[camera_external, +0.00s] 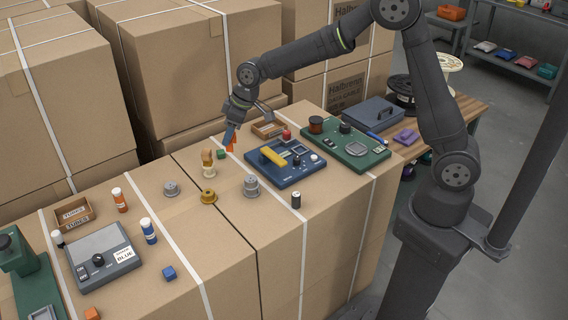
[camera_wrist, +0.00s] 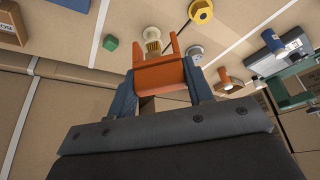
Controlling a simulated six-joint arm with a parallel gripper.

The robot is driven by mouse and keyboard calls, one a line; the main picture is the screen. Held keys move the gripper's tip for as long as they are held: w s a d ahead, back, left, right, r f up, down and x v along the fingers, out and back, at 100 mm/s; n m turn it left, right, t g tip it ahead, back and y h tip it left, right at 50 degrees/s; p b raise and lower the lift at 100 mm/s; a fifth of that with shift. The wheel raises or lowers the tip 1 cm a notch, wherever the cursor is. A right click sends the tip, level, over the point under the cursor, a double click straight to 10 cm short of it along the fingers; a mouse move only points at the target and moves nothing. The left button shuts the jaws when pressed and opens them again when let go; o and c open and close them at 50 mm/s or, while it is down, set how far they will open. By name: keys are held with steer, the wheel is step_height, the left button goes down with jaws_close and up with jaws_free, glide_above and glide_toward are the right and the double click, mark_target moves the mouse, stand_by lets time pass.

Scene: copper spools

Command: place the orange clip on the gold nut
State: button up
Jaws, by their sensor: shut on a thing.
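My gripper (camera_external: 231,133) is above the box top, near its back edge in the external view. Its blue fingers are shut on the orange clip (camera_wrist: 160,77), a U-shaped piece whose two prongs point away from the gripper in the wrist view. The clip (camera_external: 230,146) shows only partly in the external view. The gold nut (camera_external: 208,196) lies flat on the box top, nearer the camera and left of the gripper. It also shows in the wrist view (camera_wrist: 201,11) at the top edge, beyond the clip and apart from it.
A cream-and-brown spool-like piece (camera_external: 208,170) stands between gripper and nut. A green cube (camera_external: 221,154) is close to the gripper. Grey stepped pieces (camera_external: 171,189) (camera_external: 251,186) flank the nut. A blue device (camera_external: 290,168) lies right. The box top in front of the nut is clear.

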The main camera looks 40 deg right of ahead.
steer(key=a+f, duration=0.2)
steer(key=a, duration=0.1)
steer(key=s+a+f, duration=0.1)
steer(key=a+f, duration=0.1)
steer(key=a, duration=0.2)
steer(key=s+a+f, duration=0.1)
steer(key=a+f, duration=0.2)
steer(key=a, duration=0.1)
steer(key=shift+f, duration=1.85)
steer(key=shift+f, duration=0.15)
steer(key=o, duration=1)
steer(key=shift+c, duration=0.2)
steer(key=v, duration=1.2)
steer(key=shift+w, duration=0.1)
